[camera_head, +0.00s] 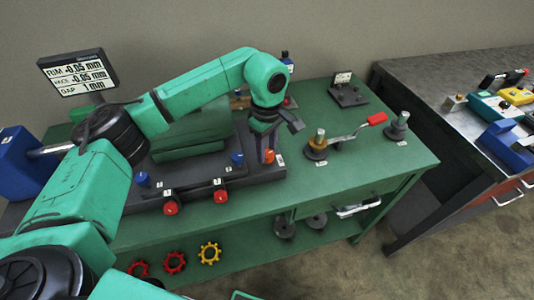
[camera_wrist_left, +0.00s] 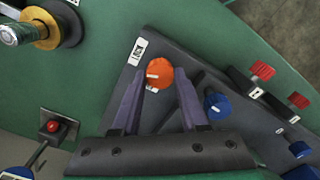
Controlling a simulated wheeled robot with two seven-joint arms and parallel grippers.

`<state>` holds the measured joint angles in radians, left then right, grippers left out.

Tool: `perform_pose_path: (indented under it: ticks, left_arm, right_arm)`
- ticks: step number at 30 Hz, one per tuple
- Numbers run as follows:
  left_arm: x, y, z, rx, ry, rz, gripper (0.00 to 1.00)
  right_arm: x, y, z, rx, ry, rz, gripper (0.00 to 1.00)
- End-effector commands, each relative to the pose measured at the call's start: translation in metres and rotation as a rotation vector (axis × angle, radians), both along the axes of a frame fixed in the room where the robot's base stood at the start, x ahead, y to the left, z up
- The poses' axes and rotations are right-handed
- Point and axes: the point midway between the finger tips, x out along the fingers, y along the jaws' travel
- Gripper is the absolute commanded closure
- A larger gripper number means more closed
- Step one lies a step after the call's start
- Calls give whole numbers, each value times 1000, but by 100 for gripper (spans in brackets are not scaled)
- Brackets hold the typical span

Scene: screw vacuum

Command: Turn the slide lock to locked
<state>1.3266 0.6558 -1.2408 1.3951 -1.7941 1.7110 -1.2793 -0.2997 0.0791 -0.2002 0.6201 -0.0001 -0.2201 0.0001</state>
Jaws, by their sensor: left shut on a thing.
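A round orange knob (camera_wrist_left: 160,72) with a short white pointer line sits at the corner of the dark machine base (camera_wrist_left: 185,55). It is the likeliest slide lock, but its labels are too small to read. In the left wrist view the pointer line points to the left. My left gripper (camera_wrist_left: 160,84) is shut on this knob, one purple finger on each side. In the head view the left gripper (camera_head: 268,146) comes down over the right end of the machine base, and a bit of orange shows at its tips. My right gripper is not in view.
Blue knobs (camera_head: 237,158) and red knobs (camera_head: 220,195) stand close by on the base. A brass-collared post with a red-handled lever (camera_head: 372,119) stands to the right on the green bench (camera_head: 390,162). A second bench (camera_head: 430,85) holds tools further right.

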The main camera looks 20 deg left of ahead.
Motion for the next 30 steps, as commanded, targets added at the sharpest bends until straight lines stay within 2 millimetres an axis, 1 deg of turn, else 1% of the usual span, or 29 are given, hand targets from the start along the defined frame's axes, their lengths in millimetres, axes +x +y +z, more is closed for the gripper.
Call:
perform_pose_path:
  ticks: [1, 3, 12, 19, 30]
  left_arm:
    - [1, 0, -1, -2, -5, -36, 100]
    - [2, 0, 0, -2, -5, -94, 100]
    - [2, -1, 1, -3, -6, -281, 100]
    - [2, -1, 2, -3, -6, -346, 100]
    - [2, -1, 3, -3, -7, -361, 100]
  right_arm:
    - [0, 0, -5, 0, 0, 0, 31]
    - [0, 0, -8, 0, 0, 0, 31]
    - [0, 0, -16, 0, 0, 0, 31]
    - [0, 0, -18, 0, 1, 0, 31]
    - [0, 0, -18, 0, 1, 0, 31]
